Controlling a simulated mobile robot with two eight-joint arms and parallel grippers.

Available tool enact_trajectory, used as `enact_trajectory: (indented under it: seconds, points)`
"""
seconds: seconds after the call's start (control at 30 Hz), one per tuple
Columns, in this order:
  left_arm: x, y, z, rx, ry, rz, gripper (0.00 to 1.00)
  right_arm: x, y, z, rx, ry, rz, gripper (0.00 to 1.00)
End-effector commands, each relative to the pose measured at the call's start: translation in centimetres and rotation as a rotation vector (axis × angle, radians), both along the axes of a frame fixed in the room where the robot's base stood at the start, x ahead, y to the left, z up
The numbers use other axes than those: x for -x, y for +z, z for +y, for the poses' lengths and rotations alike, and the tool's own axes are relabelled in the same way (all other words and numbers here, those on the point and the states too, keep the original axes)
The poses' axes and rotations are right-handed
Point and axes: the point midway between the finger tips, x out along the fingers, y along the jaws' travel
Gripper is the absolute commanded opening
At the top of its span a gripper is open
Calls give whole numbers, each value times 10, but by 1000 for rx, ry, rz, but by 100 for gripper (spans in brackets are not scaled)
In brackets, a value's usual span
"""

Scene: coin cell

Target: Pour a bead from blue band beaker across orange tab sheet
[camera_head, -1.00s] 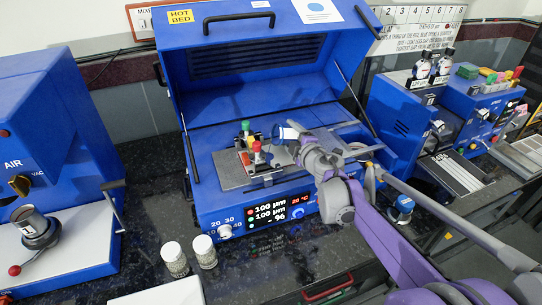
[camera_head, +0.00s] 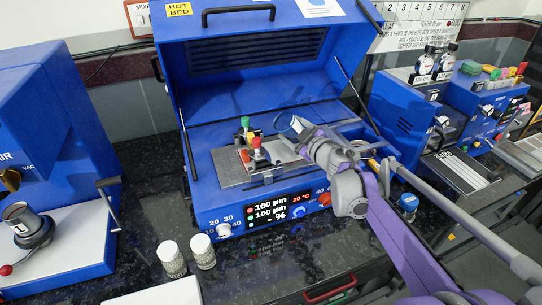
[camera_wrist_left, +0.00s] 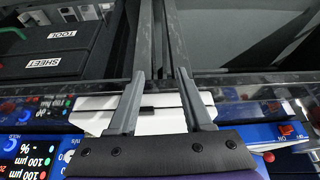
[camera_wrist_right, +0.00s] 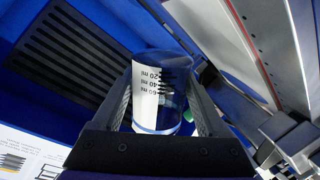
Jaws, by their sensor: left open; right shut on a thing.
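My right gripper (camera_head: 299,131) is shut on a clear beaker (camera_head: 284,124) over the right part of the hot bed. In the right wrist view the blue band beaker (camera_wrist_right: 160,92) sits between both fingers, with ml marks and a blue band. It looks tilted; its contents cannot be made out. A pale sheet (camera_head: 282,151) lies on the bed below it and shows behind it in the right wrist view (camera_wrist_right: 225,45). I cannot make out an orange tab on it. My left gripper (camera_wrist_left: 155,78) is open and empty in the left wrist view, outside the head view.
A coating block with red and green knobs (camera_head: 255,150) stands on the grey plate (camera_head: 229,168), left of the beaker. The blue lid (camera_head: 260,60) stands open behind. Two jars (camera_head: 202,251) stand on the dark bench at front left. Blue machines (camera_head: 415,115) stand right.

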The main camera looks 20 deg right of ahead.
Motion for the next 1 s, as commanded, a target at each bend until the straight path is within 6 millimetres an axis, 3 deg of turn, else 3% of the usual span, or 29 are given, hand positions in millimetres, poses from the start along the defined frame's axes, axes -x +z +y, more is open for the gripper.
enact_trajectory:
  seconds: [0.2,0.5,0.77,1.0]
  points:
    - [0,0,0,0,0,0,50,1,16,-23,-302,-2,-20,15]
    - [0,1,0,0,0,0,50,2,28,-38,-591,1,-38,15]
    - [0,8,0,0,0,-3,50,3,40,-41,-660,1,-42,15]
    - [-2,30,0,0,0,-9,50,2,68,-41,-659,2,-42,15]
